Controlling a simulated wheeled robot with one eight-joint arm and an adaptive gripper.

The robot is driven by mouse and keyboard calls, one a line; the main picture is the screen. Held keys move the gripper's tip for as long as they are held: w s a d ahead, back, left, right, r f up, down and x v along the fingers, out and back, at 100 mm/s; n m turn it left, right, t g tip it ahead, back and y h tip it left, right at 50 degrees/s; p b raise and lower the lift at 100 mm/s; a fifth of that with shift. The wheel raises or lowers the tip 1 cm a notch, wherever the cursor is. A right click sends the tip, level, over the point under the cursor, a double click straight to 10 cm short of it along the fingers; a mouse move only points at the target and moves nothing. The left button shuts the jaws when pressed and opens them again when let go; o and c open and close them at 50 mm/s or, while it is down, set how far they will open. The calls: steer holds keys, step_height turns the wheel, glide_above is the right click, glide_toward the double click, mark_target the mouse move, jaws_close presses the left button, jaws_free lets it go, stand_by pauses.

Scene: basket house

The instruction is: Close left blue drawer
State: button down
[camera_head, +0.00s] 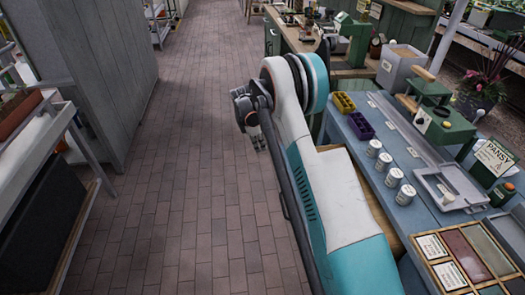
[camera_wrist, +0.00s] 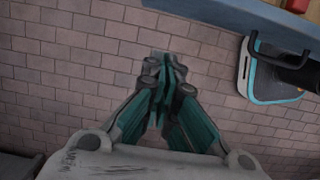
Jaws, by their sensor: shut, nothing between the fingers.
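The blue workbench (camera_head: 410,165) stands at the right in the head view. A strip of bare wood (camera_head: 388,218) shows along its near side, apparently the inside of a pulled-out drawer, mostly hidden behind my arm. In the head view my gripper (camera_head: 259,142) hangs over the aisle, left of the workbench.
Several small pots (camera_head: 393,177), a yellow tray (camera_head: 343,102), a purple tray (camera_head: 361,126) and a green machine (camera_head: 445,125) stand on the workbench. A grey cabinet (camera_head: 100,70) and a shelf (camera_head: 40,130) line the left side. The brick aisle (camera_head: 185,170) between is clear.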

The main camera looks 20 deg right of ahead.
steer(key=s+d+f+b, duration=0.1)
steer(key=d+f+b, duration=0.3)
steer(key=d+f, duration=0.2)
step_height(320, 180, down, 3)
steer(key=shift+s+r+b, duration=0.1)
steer(key=shift+s+b, duration=0.2)
steer(key=shift+s, duration=0.05)
steer(key=s+d, duration=0.2)
steer(key=d, duration=0.6)
steer(key=s+d, duration=0.3)
steer(key=d, duration=0.6)
steer(key=s+d, duration=0.2)
steer(key=d, duration=0.7)
steer(key=shift+s+d, duration=0.15)
steer(key=shift+s, duration=0.15)
